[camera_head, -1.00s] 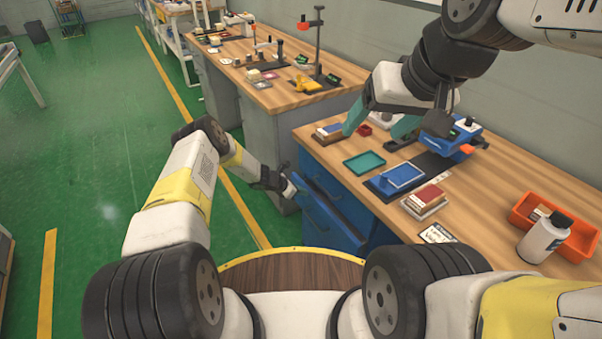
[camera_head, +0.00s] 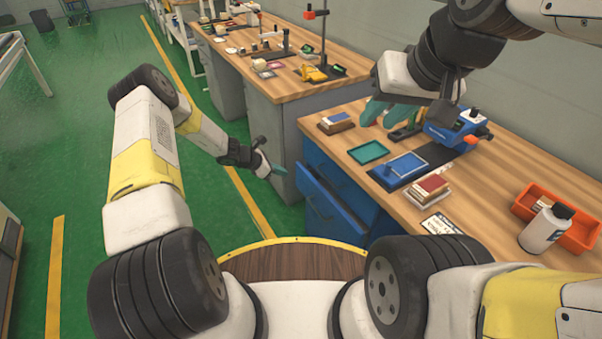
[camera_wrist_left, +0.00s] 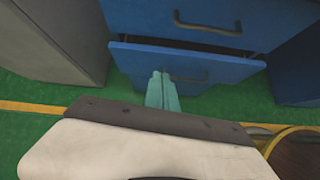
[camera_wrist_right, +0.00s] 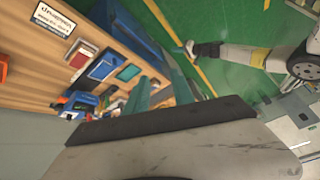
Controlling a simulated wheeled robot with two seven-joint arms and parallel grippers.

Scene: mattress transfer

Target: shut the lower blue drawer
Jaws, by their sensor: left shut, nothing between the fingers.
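The lower blue drawer (camera_wrist_left: 215,69) stands partly pulled out in the left wrist view, with a dark gap along its top edge and a dark handle on its front. It also shows in the head view (camera_head: 322,212) below the bench top. My left gripper (camera_head: 272,168) is shut and empty, to the left of the drawer front. In the left wrist view its teal fingers (camera_wrist_left: 162,80) are together and overlap the drawer's lower front; I cannot tell whether they touch. My right gripper (camera_head: 386,112) is open and empty above the bench; its fingers are apart in the right wrist view (camera_wrist_right: 160,88).
An upper blue drawer (camera_wrist_left: 190,18) looks closed above the lower one. The wooden bench top (camera_head: 480,190) carries a teal tray (camera_head: 368,152), a blue device (camera_head: 452,130), an orange bin (camera_head: 570,232) and a white bottle (camera_head: 546,232). Green floor is free left of the cabinet.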

